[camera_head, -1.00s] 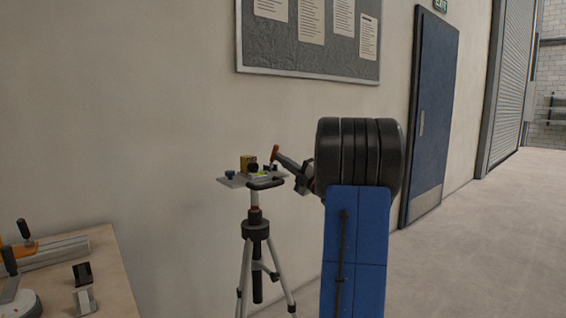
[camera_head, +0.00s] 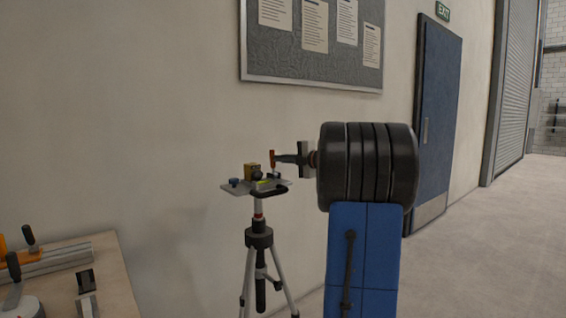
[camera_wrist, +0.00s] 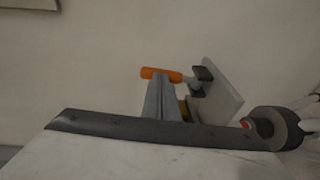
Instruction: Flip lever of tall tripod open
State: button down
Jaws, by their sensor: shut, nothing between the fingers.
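The tall tripod (camera_head: 258,238) stands by the wall with a flat grey plate (camera_head: 236,189) on top. In the wrist view the orange handle (camera_wrist: 152,73) lies across the tips of my gripper (camera_wrist: 161,80), beside the plate (camera_wrist: 222,95). My gripper (camera_head: 277,158) is shut with nothing between its fingers and reaches in level from the right. Its tips are at or against the lever; I cannot tell whether they touch. The lever's base is partly hidden by the fingers in the wrist view.
A wooden bench (camera_head: 112,278) with clamps is at the lower left. The wall (camera_head: 160,130) is close behind the tripod. Open floor (camera_head: 480,235) lies to the right.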

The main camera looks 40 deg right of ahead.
jog(key=shift+w+r, duration=0.2)
jog(key=shift+w, duration=0.35)
jog(key=shift+w+r, duration=0.2)
jog(key=shift+w, duration=0.45)
jog(key=shift+r, duration=0.1)
